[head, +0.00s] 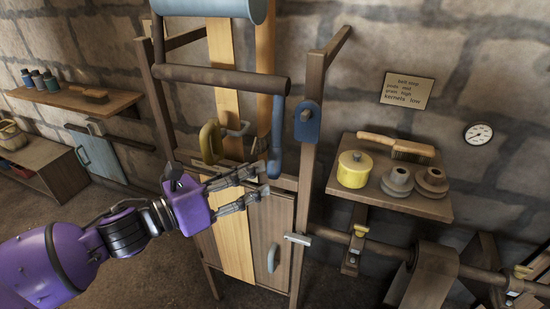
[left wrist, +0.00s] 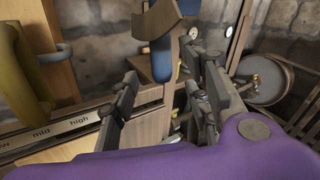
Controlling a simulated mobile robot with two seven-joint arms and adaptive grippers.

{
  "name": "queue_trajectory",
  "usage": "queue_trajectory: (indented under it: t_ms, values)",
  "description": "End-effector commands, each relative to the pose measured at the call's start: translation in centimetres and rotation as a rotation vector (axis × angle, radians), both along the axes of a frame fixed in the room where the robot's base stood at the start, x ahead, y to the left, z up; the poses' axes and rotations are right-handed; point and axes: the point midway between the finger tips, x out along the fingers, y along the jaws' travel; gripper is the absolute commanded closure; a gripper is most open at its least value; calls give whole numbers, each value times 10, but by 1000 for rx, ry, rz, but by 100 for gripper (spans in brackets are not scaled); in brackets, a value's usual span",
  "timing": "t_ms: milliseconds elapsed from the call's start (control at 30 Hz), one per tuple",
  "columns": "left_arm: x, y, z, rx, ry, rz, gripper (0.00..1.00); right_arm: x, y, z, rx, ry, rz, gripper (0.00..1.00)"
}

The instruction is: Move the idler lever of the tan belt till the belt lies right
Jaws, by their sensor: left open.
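A pale tan belt (head: 238,245) runs down the wooden frame, over the cabinet front. A browner strap (head: 264,70) hangs to its right. A blue lever (head: 277,140) hangs down at the right of the frame, and a yellow lever handle (head: 210,142) is at its left. I cannot tell which lever bears on the tan belt. My left gripper (head: 264,180) is open just below the blue lever's lower end. In the left wrist view, the blue lever (left wrist: 161,58) shows between and beyond the two fingers; I see no grip on it. The yellow handle (left wrist: 18,75) is at the left there.
A scale strip (left wrist: 48,134) reading mid and high lies left of the fingers. The frame's right post (head: 303,180) carries a blue plate (head: 307,118). A shelf (head: 430,206) with a yellow pot (head: 354,170) is at right, under a sign (head: 407,90) about belts.

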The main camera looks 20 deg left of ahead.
Motion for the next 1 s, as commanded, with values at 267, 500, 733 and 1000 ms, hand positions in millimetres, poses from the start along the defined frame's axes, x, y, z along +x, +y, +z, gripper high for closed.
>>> queue_trajectory:
  t_ms: [267,500,733,1000]
  values:
    - [3,-5,1,123,-97,-10,57,-11,4,-5,8,21,-9,100]
    - [29,-22,3,119,-98,-10,57,-12,1,-3,4,22,-7,100]
    - [53,-39,2,119,-95,-9,57,-4,1,3,4,8,-5,100]
    - [62,-47,0,121,-92,-10,57,1,1,5,3,-1,-2,100]
